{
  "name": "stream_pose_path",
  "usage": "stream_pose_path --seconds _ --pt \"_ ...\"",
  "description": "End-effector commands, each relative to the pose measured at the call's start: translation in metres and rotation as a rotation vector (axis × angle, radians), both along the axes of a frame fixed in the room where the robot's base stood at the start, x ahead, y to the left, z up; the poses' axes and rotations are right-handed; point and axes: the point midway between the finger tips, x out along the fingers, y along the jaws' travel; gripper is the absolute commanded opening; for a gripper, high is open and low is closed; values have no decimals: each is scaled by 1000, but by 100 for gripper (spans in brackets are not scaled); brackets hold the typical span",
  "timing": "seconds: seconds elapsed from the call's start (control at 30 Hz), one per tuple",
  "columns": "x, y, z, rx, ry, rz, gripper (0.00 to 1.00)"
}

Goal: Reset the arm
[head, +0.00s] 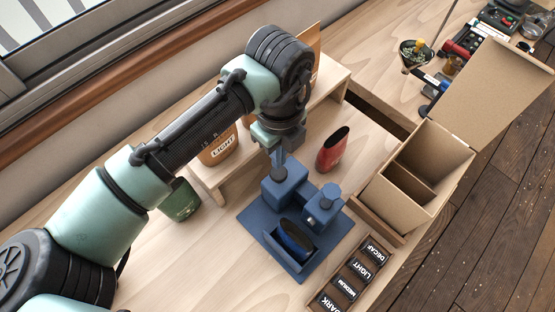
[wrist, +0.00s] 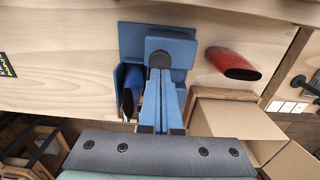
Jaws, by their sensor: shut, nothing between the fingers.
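My gripper (head: 279,172) hangs from my bent arm, fingers pointing down, over the blue machine (head: 284,187) on the table. Its fingers are shut with nothing between them. A dark blue oval container (head: 294,238) lies in the machine's front tray and also shows left of the fingers in the wrist view (wrist: 130,92).
A red oval container (head: 332,150) stands right of the machine. An open, divided cardboard box (head: 440,165) is farther right. A label holder (head: 352,280) lies in front. A wooden shelf (head: 215,177) with a LIGHT container (head: 218,152) and a green container (head: 181,202) are near my arm.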

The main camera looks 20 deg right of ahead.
Motion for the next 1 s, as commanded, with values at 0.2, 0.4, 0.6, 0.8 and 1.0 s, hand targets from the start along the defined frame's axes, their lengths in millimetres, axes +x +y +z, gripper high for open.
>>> stream_pose_path --seconds 0.2,0.4,0.6,0.8,1.0 --pt "0 0 0 0 0 0 0" --pt "5 -21 11 -60 -45 19 0" --pt "32 -112 87 -415 -249 168 0" --pt "53 -175 224 -950 -404 424 0" --pt "62 -151 373 -1544 -444 718 0"
